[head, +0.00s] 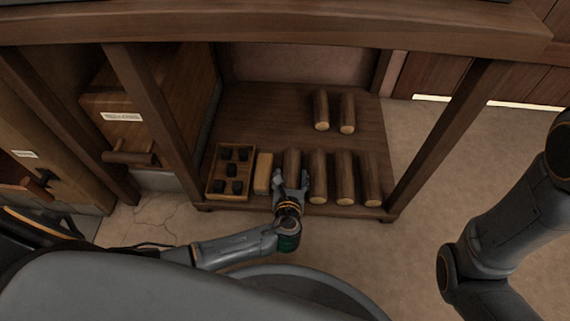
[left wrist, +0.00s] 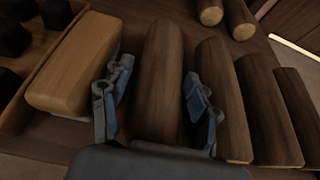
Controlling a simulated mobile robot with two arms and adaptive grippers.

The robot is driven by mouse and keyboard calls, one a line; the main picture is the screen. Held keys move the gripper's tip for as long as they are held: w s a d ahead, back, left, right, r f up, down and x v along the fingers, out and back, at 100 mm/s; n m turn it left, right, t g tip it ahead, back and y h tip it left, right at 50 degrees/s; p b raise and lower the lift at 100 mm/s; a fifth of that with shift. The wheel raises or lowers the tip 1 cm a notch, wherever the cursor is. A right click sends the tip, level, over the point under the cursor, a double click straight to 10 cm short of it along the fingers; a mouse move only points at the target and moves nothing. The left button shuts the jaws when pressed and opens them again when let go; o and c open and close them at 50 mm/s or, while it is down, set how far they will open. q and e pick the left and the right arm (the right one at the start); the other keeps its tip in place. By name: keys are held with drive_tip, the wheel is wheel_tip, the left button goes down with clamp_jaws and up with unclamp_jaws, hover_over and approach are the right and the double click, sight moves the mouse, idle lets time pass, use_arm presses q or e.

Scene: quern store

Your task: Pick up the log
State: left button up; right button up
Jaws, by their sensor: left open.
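Several dark brown logs lie in a front row on the low wooden shelf. The leftmost log (head: 292,160) is at my left gripper (head: 290,183), which comes in from the front. In the left wrist view this log (left wrist: 160,80) lies lengthwise between the two open fingers of the gripper (left wrist: 155,105), with a gap visible on each side. The right finger is close to the neighbouring log (left wrist: 221,95). Two more logs (head: 321,111) lie farther back on the shelf. My right gripper is not in view.
A pale wooden block (head: 263,173) lies just left of the log; it also shows in the left wrist view (left wrist: 78,62). Left of it is a wooden tray (head: 217,196) with several black lumps. Shelf posts (head: 437,135) and a thick top beam (head: 270,30) frame the space.

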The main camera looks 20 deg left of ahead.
use_arm(q)
drive_tip(key=shift+w, duration=0.2)
drive_tip(key=c, duration=1)
drive_tip(key=shift+c, duration=0.7)
